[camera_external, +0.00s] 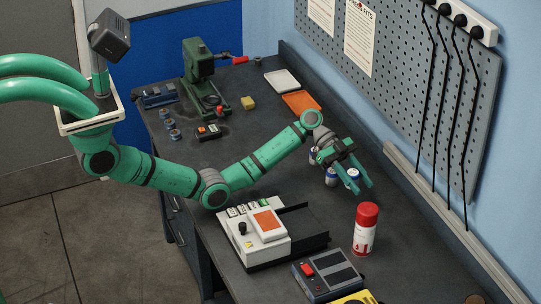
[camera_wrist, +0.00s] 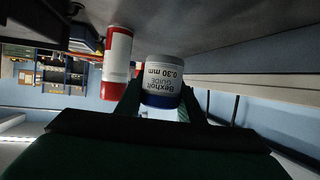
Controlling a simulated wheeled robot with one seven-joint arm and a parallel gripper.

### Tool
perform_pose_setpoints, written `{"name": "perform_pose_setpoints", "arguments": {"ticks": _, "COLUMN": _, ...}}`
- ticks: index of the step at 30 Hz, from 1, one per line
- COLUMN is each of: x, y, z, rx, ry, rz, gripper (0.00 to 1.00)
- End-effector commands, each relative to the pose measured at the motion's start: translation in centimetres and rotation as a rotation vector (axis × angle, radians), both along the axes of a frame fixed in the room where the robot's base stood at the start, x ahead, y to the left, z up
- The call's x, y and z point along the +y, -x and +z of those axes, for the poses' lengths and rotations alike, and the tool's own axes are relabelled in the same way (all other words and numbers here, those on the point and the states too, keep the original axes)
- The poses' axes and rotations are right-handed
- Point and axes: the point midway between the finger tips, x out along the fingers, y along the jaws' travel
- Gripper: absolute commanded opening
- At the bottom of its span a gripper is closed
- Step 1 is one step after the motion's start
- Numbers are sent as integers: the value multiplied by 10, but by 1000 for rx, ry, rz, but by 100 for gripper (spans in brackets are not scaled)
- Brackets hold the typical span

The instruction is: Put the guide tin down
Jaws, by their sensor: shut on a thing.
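My gripper (camera_external: 364,188) is over the right part of the bench, its two green fingers reaching down to the right. It is shut on the guide tin (camera_external: 353,174), a small white and blue tin between the fingers. In the wrist view the guide tin (camera_wrist: 163,78) is grey-white with a dark blue band, and its label reads "Bexholt GUIDE 0.30 mm" upside down. The fingers (camera_wrist: 160,104) flank its lower part in that picture. I cannot tell whether its base touches the bench. Another small blue and white tin (camera_external: 331,178) stands just left of the fingers.
A red and white spray can (camera_external: 365,230) stands in front of the gripper; it also shows in the wrist view (camera_wrist: 117,62). A white device with an orange panel (camera_external: 262,232) lies front left. A pegboard wall (camera_external: 415,85) rises behind. Bare bench (camera_external: 290,190) lies left of the tins.

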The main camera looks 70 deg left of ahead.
Motion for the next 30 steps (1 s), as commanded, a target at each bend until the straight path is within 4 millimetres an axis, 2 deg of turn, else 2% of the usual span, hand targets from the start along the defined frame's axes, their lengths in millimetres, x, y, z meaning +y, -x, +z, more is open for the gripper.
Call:
{"name": "perform_pose_setpoints", "arguments": {"ticks": 21, "x": 0, "y": 1, "z": -81, "rx": 2, "ry": 0, "rz": -5, "gripper": 9}}
{"name": "perform_pose_setpoints", "arguments": {"ticks": 30, "x": 0, "y": 1, "z": -84, "rx": -1, "ry": 1, "rz": -4, "gripper": 9}}
